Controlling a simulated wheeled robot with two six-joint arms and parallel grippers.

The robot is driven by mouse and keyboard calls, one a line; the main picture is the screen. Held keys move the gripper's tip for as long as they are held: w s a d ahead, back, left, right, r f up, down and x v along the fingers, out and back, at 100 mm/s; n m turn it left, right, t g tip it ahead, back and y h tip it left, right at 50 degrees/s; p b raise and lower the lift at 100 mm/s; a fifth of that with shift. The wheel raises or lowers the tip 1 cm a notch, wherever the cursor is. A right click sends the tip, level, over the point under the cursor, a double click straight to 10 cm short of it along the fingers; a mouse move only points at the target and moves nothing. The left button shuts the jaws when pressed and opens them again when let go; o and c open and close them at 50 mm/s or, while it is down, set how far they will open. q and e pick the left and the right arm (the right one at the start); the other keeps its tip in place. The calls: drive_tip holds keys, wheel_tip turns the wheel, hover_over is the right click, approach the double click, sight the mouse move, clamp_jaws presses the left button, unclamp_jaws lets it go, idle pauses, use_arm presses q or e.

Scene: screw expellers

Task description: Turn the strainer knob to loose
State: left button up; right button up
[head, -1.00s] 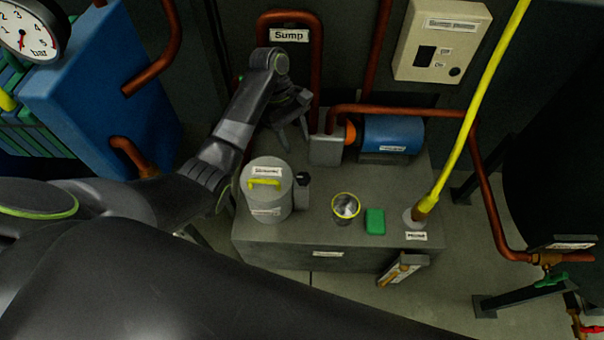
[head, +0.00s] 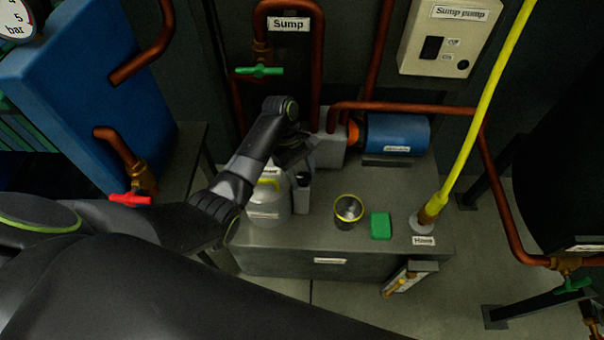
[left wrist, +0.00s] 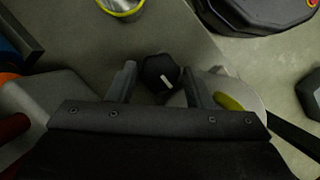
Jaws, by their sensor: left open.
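The strainer, a grey canister (head: 268,214) with a yellow handle (head: 266,184), stands on the grey bench top. Its small black knob (head: 303,179) sits on a grey block at its right side. The knob also shows in the left wrist view (left wrist: 160,72), dark and faceted with a short white mark. My left gripper (head: 297,155) is above and behind the knob. In the left wrist view my left gripper (left wrist: 159,78) is open, with the knob framed between its fingers; contact cannot be told. My right gripper is not seen.
A yellow-rimmed cup (head: 348,211), a green block (head: 381,226) and a yellow hose (head: 470,135) stand to the right on the bench. A blue pump (head: 396,134) is behind, with copper pipes. A red-handled valve (head: 130,199) is at the left.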

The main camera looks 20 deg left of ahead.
use_arm(q)
drive_tip(key=shift+f, duration=0.1)
